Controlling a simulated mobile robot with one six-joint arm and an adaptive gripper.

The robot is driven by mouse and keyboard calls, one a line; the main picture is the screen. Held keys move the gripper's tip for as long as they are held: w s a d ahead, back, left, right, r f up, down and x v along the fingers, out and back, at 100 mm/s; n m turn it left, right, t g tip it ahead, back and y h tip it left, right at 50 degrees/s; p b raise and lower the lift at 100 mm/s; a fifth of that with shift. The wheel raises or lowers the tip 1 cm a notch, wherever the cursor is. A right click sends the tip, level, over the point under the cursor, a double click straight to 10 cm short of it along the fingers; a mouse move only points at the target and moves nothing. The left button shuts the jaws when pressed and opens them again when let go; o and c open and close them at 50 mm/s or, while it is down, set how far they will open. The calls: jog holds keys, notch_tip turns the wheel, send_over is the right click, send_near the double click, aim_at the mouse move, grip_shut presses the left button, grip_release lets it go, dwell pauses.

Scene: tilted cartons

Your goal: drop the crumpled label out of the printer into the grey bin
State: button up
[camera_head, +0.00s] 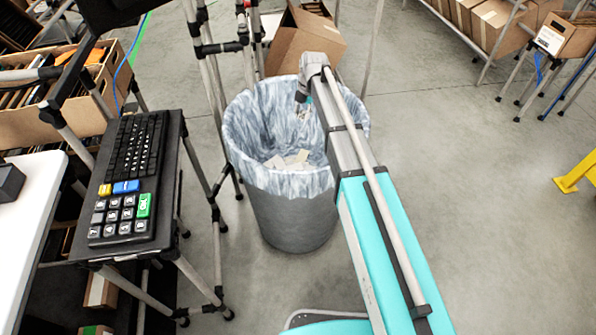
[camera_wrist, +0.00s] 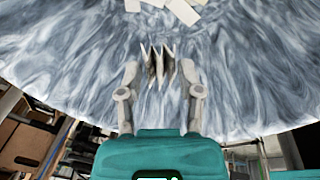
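The crumpled label is a small, pale, zigzag-folded piece (camera_wrist: 157,66) between my gripper's fingertips in the wrist view. My gripper (camera_wrist: 159,75) is closed around it, with its two grey fingers on either side; exact contact is hard to make out. In the head view my gripper (camera_head: 304,104) hangs over the open mouth of the grey bin (camera_head: 292,218), and the label is too small there to tell clearly. The bin has a bluish-white plastic liner folded over its rim, which also fills most of the wrist view (camera_wrist: 60,50).
Several pale paper pieces (camera_head: 290,160) lie inside the bin. A black keypad stand (camera_head: 130,180) and a white table (camera_head: 28,225) are at left. A tilted open carton (camera_head: 305,40) stands behind the bin. The floor at right is clear up to a yellow post (camera_head: 575,175).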

jog(key=o, duration=0.4)
dwell(0.6)
jog(key=shift+s, duration=0.1)
